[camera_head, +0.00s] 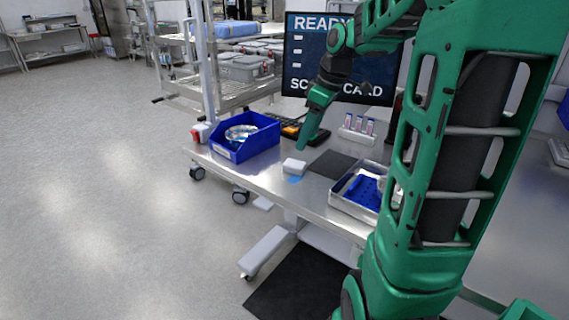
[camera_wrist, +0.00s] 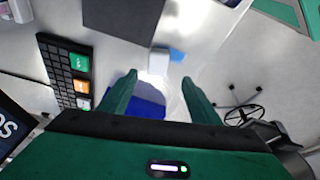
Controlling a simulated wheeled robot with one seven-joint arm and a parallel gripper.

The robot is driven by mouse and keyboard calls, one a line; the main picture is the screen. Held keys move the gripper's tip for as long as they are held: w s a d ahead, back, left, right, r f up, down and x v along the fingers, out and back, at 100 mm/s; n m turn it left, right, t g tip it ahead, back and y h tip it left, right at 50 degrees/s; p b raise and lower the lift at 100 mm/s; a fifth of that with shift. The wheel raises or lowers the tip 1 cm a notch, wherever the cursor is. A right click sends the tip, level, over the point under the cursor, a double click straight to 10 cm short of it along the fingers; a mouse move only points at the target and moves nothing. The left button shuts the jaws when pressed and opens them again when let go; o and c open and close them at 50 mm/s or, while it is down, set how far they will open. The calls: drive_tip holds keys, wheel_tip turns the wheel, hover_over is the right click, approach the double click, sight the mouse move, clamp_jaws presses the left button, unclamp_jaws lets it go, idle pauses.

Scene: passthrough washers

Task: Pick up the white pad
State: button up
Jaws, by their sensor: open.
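The white pad (camera_head: 294,167) is a small pale block near the table's front edge, next to a small blue patch (camera_head: 295,179). The pad (camera_wrist: 158,62) also shows in the wrist view, just past my fingertips, with the blue patch (camera_wrist: 177,54) at its right. My gripper (camera_head: 303,146) points down above and slightly behind the pad. In the wrist view my gripper (camera_wrist: 158,79) has its two green fingers spread wide with nothing held between them. The pad appears apart from both fingers.
A blue bin (camera_head: 228,151) with a round item stands left of the pad. A dark mat (camera_head: 332,165) lies to its right, then a metal tray (camera_head: 340,201) with blue contents. A vial rack (camera_head: 356,137) stands behind. A keypad (camera_wrist: 68,72) shows in the wrist view.

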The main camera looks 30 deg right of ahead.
sight(294, 162)
drive_tip(key=x, duration=1)
drive_tip(key=shift+w+f, duration=0.2)
drive_tip(key=shift+w, duration=0.15)
drive_tip(key=c, duration=1.2)
drive_tip(key=shift+r, duration=0.15)
drive_tip(key=shift+r, duration=0.6)
wheel_tip(294, 162, up, 2)
drive_tip(key=shift+r, duration=0.25)
drive_tip(key=a+r, duration=0.7)
drive_tip(key=a, duration=0.4)
drive_tip(key=shift+a, duration=0.35)
